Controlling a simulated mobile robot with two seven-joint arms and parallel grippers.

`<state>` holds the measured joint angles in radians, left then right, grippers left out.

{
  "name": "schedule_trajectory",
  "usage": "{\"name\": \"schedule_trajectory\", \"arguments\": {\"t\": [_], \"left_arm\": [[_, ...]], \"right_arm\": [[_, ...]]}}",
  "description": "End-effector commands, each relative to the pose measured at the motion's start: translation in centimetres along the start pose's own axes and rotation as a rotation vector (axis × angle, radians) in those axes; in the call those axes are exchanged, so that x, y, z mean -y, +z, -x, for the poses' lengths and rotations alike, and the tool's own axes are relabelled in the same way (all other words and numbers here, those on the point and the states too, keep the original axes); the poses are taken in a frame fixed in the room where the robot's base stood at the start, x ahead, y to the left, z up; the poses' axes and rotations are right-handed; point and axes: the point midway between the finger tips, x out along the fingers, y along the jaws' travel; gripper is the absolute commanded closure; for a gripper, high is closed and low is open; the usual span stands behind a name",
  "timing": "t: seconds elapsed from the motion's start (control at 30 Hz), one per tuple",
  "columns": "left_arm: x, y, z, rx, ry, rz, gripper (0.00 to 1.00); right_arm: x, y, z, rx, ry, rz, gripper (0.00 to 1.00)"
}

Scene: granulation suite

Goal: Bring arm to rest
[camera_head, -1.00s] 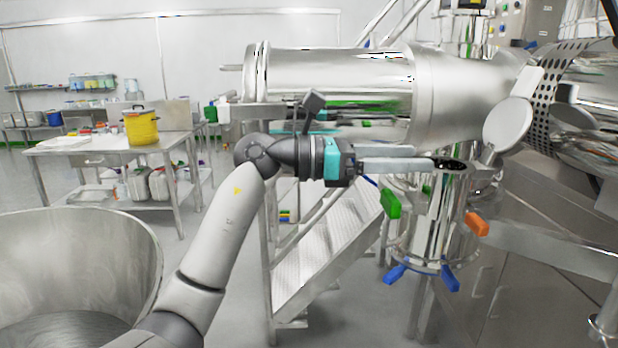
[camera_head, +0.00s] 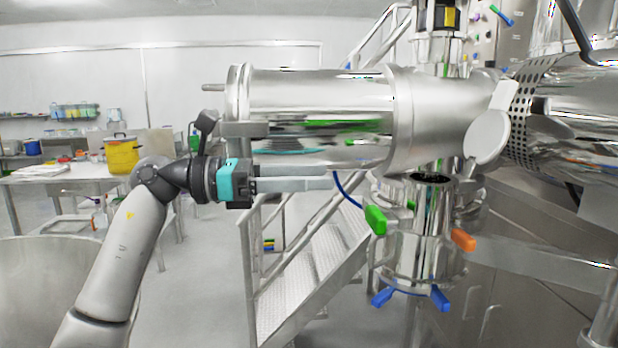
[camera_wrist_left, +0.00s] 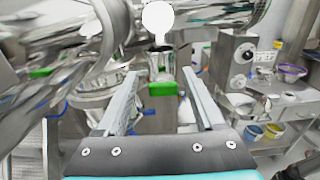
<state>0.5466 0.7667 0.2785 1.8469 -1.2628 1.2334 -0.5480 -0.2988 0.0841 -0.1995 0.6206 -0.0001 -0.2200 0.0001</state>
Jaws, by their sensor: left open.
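My left arm comes in from the lower left in the head view, its forearm rising and its wrist bent to the right. My left gripper (camera_head: 325,181) points right, in front of the large steel cylinder, with its fingertips well to the left of the steel vessel with coloured handles. In the left wrist view its two long fingers (camera_wrist_left: 163,100) are spread apart with nothing held between them. A green handle shows beyond the gap. My right gripper is not in view.
The steel vessel (camera_head: 407,255) has green (camera_head: 375,220), orange (camera_head: 463,239) and blue handles. A large steel cylinder (camera_head: 315,95) lies behind the gripper. Metal stairs (camera_head: 300,280) stand below. A table with a yellow pot (camera_head: 122,156) is at left, a large steel bowl (camera_head: 45,285) at lower left.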

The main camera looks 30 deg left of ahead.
Motion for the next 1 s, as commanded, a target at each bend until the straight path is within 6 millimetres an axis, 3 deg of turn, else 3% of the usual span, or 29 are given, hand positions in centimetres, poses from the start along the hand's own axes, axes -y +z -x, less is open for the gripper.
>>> {"name": "schedule_trajectory", "arguments": {"t": [0.37,0.53,0.8,1.0], "left_arm": [[0.0,0.0,-0.1,0.006,-0.001,0.006,0.3],[0.7,0.1,-1.4,0.12,-0.02,0.1,0.3],[1.0,0.6,-2.8,0.516,-0.022,0.511,0.3],[-1.1,-1.7,-1.7,0.794,0.052,0.897,0.3]], "right_arm": [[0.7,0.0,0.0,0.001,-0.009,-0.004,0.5],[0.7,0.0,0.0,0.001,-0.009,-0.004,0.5],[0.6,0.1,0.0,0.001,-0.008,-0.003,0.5],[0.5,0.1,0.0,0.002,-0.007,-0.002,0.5]]}}
